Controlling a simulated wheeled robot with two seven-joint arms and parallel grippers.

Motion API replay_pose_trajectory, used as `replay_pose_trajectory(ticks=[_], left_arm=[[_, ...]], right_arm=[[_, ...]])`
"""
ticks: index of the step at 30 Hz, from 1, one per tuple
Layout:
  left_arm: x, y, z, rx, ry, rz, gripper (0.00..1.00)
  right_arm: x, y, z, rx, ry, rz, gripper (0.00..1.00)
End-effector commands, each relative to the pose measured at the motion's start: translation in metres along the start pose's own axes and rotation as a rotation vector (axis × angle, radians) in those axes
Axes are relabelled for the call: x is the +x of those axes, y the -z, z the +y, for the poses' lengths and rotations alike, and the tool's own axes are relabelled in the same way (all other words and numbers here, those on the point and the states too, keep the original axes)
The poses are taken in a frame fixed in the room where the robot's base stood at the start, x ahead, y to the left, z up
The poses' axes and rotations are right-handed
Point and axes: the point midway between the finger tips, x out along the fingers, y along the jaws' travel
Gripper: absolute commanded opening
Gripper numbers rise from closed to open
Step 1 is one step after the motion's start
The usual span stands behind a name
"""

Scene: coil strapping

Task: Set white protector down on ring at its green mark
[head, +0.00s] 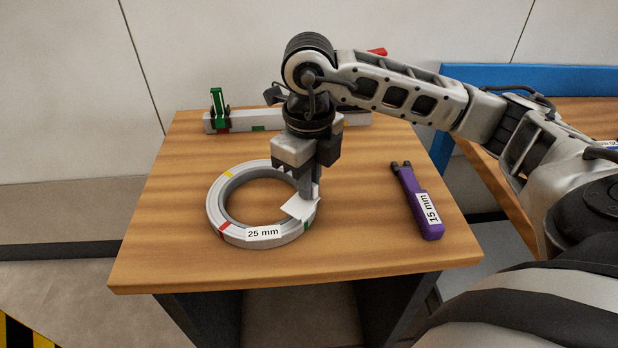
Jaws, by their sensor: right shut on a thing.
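The grey ring (216,212) lies flat on the wooden table and carries a "25 mm" label on its front side. It has a yellow mark at the upper left, a red mark at the lower left and a green mark (306,225) at the lower right. My right gripper (308,195) points down over the ring's right side and is shut on the white protector (299,207). The protector is at the ring's rim, close to the green mark. I cannot tell whether it touches the ring. My left gripper is not in view.
A purple tool (421,203) labelled "15 mm" lies to the right of the ring. A grey bar (268,121) with a green upright piece (218,106) stands along the table's back, partly behind my arm. The table's front left (165,250) is clear.

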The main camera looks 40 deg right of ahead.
Motion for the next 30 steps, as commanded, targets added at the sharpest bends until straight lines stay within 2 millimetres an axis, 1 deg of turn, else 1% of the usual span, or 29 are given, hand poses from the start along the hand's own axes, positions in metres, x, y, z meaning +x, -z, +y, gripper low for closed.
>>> replay_pose_trajectory(ticks=[27,28,30], left_arm=[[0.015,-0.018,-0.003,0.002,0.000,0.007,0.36],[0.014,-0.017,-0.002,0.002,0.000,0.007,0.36],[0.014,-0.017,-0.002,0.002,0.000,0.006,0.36]], right_arm=[[0.029,0.000,0.000,0.000,0.000,0.000,0.00],[0.027,0.000,0.000,0.000,0.000,0.000,0.19],[0.027,0.000,0.000,0.000,0.000,0.000,0.36]])
